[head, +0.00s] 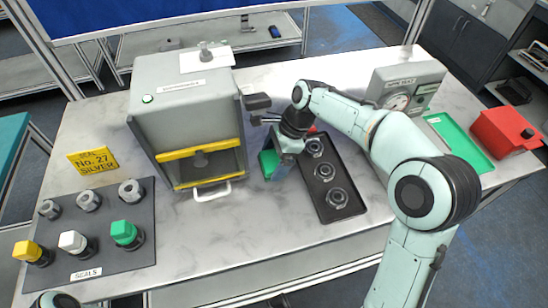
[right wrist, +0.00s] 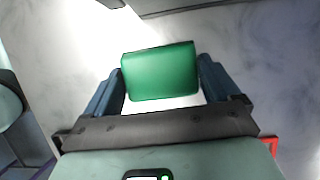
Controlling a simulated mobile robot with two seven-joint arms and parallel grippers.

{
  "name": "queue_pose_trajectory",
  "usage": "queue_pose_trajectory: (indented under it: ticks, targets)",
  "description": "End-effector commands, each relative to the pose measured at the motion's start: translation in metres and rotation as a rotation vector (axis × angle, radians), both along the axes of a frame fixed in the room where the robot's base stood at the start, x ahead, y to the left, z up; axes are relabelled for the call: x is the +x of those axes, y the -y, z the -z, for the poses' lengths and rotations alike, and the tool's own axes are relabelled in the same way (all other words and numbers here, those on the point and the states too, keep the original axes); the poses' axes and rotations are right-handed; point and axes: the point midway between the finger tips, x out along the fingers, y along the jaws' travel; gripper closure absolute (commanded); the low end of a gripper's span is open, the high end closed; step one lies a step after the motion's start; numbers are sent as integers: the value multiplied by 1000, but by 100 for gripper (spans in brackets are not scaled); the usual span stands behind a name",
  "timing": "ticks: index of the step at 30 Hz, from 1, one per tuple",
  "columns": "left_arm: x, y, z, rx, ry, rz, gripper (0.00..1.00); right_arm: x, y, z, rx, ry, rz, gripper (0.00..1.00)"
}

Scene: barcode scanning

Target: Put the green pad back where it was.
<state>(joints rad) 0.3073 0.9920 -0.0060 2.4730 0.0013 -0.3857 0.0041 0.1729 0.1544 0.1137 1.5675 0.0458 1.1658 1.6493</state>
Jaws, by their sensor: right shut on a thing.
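The green pad (head: 268,163) is a small green block held in my right gripper (head: 280,158), just left of the black tray. In the right wrist view the green pad (right wrist: 160,72) sits between the two blue fingers of my right gripper (right wrist: 160,82), with pale marbled tabletop beyond it. The head view does not clearly show whether the pad touches the table. My left gripper is not in view.
A grey press (head: 188,100) stands left of the pad. The black tray (head: 345,213) holds three round parts. A green tray (head: 460,140), a red box (head: 506,132) and a dial gauge unit (head: 408,80) stand right. A seals mat (head: 125,262) lies front left.

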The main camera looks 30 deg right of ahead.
Motion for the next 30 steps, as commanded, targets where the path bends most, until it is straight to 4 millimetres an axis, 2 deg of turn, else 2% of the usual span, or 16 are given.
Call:
queue_pose_trajectory:
  ticks: [8, 9, 16, 20, 30]
  targets:
    - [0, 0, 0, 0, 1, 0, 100, 0, 0, 3, 0, 1, 0, 39]
    - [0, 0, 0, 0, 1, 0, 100, 0, 0, 2, 0, 1, 0, 0]
    - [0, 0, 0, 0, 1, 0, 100, 0, 0, 1, 0, 1, 0, 0]
    - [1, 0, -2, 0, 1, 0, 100, 0, 2, -7, -1, 3, 1, 0]
    - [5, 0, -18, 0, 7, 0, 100, -6, 28, -73, -1, 5, 2, 0]
